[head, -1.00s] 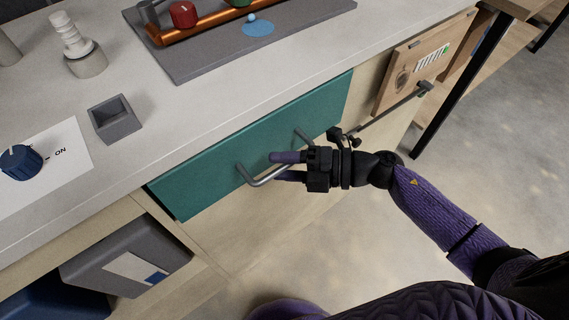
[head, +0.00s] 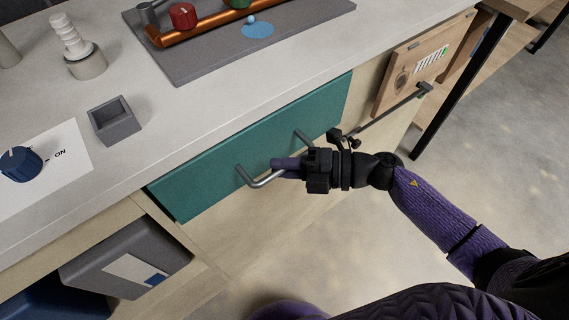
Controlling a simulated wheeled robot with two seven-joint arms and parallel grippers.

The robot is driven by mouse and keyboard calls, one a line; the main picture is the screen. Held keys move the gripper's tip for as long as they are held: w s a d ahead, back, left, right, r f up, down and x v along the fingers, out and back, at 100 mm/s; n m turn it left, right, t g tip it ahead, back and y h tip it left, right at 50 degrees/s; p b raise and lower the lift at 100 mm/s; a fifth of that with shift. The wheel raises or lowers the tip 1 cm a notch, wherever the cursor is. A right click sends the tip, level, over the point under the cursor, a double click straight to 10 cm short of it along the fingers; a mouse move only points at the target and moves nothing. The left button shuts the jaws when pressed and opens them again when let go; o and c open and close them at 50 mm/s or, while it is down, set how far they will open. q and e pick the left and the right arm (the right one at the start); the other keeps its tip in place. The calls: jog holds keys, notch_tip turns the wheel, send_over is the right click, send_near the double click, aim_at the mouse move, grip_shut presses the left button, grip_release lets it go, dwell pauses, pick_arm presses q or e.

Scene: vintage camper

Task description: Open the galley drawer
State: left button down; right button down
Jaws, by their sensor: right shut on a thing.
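The galley drawer (head: 225,167) has a teal front set in the cabinet under the counter. Its front looks flush with the cabinet, so it looks shut. A grey bar handle (head: 248,177) stands out from the drawer front. My right gripper (head: 280,170) comes in from the right and is shut on the handle's bar, with its purple fingers around it. The gripper hides the middle of the bar. My left gripper is not in view.
The pale counter (head: 200,110) above holds a grey square cup (head: 115,120), a blue knob (head: 20,163) and a grey board (head: 300,22) with valves. A black table leg (head: 450,95) stands at right. Floor in front is open.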

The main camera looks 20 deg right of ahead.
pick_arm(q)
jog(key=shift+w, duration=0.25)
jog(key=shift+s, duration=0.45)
